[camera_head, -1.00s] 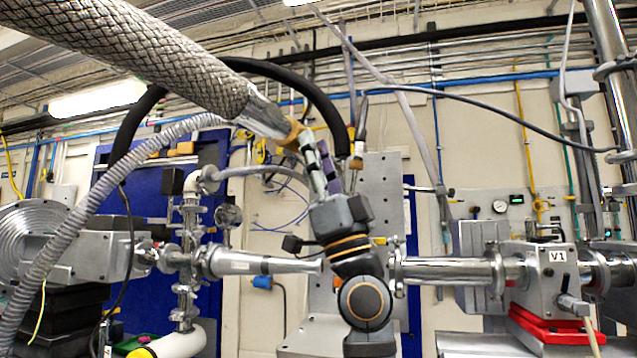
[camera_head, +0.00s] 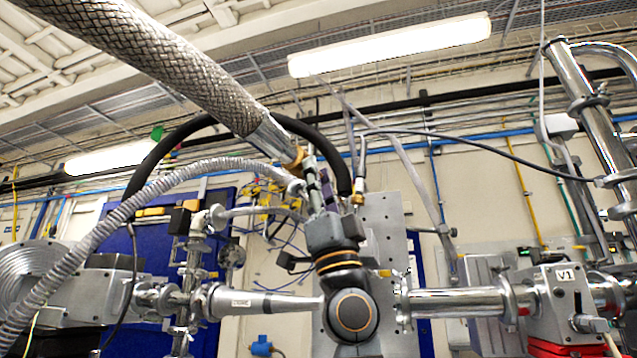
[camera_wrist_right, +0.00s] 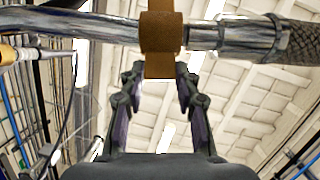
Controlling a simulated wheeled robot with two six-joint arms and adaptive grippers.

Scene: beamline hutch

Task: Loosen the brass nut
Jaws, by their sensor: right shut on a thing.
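The brass nut (camera_head: 296,160) sits at the lower end of a braided metal hose (camera_head: 190,75). In the right wrist view the nut (camera_wrist_right: 161,40) is a brown-gold band around a shiny pipe that crosses the picture. My right gripper (camera_head: 311,170) comes up from below and is shut on the nut. In the wrist view its two dark fingers (camera_wrist_right: 158,78) reach up to either side of the nut's lower part. The nut's far side is hidden. My left gripper is not in view.
A grey corrugated hose (camera_head: 100,225) runs to the left. Steel beam pipes (camera_head: 455,302) and a valve marked V1 (camera_head: 562,300) stand low on the right.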

